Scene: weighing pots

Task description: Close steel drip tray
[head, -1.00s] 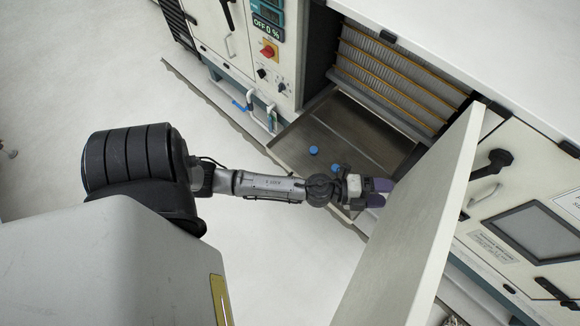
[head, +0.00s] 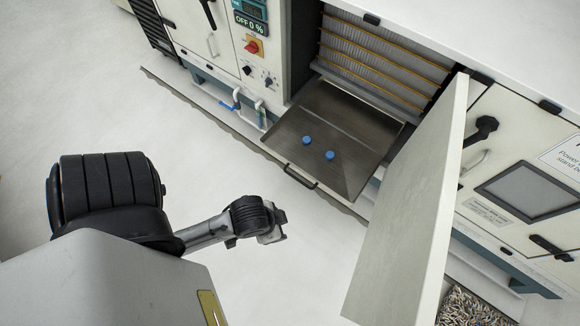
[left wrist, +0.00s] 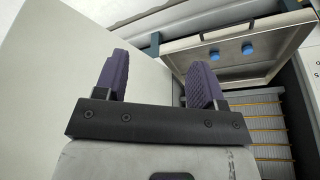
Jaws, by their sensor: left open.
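The steel drip tray (head: 345,128) is pulled out of the open cabinet bay and sticks out over the floor. Its dark handle (head: 300,177) is on the front edge. Two blue round pieces (head: 306,140) (head: 330,155) lie on the tray. The tray also shows at the upper right in the left wrist view (left wrist: 265,68). My left gripper (left wrist: 160,72) has its purple fingers spread, with nothing between them. In the head view my left wrist hangs in front of the tray, apart from it, and its fingers are hidden. My right gripper is not in view.
A white door (head: 405,215) stands swung open just right of the tray. Ribbed panels with yellow edges (head: 385,55) fill the bay above it. A control panel (head: 255,55) is on the left. The floor (head: 120,110) at the left is clear.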

